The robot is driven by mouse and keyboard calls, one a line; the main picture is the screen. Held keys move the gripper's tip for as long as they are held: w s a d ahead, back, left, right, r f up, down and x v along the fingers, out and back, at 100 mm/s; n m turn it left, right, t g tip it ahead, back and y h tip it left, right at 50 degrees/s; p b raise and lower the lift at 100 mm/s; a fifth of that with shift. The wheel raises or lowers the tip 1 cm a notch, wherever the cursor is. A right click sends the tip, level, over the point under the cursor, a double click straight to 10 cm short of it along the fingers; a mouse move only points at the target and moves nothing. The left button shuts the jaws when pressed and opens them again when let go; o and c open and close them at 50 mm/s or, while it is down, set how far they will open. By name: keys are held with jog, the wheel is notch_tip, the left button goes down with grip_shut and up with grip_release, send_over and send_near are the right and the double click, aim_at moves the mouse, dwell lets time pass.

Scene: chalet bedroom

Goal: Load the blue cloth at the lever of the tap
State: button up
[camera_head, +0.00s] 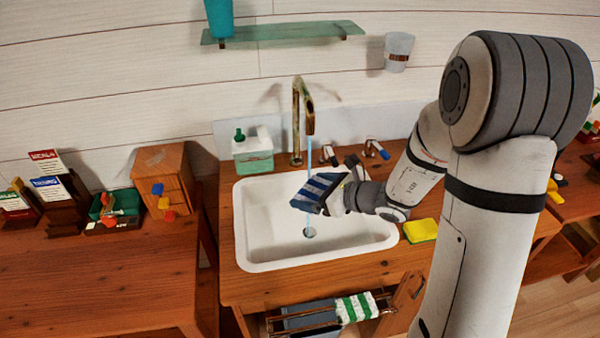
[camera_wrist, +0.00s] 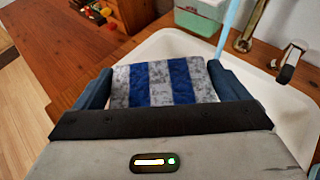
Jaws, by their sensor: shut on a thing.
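A blue and grey-white striped cloth (camera_head: 316,191) is held over the white sink basin, close to the stream of water from the tap. My gripper (camera_head: 338,197) is shut on it; in the wrist view the cloth (camera_wrist: 168,82) lies flat between the two dark fingers. The brass tap (camera_head: 300,110) stands behind the basin with water running down to the drain. A lever with a blue end (camera_head: 377,149) stands right of the spout. Another dark lever is partly hidden behind my gripper. In the wrist view a metal lever (camera_wrist: 290,60) shows at the upper right.
The white sink (camera_head: 250,225) is set in a wooden counter. A yellow sponge (camera_head: 420,230) lies at its right edge. A green and white caddy (camera_head: 253,152) stands at the back left. A green-striped towel (camera_head: 356,307) hangs on the front rail. A small wooden drawer box (camera_head: 163,170) stands left.

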jog(key=s+d+r+p, duration=0.2)
jog(key=s+r, duration=0.2)
jog(key=shift+s, duration=0.25)
dwell(0.4)
jog(key=shift+d, duration=0.1)
dwell(0.5)
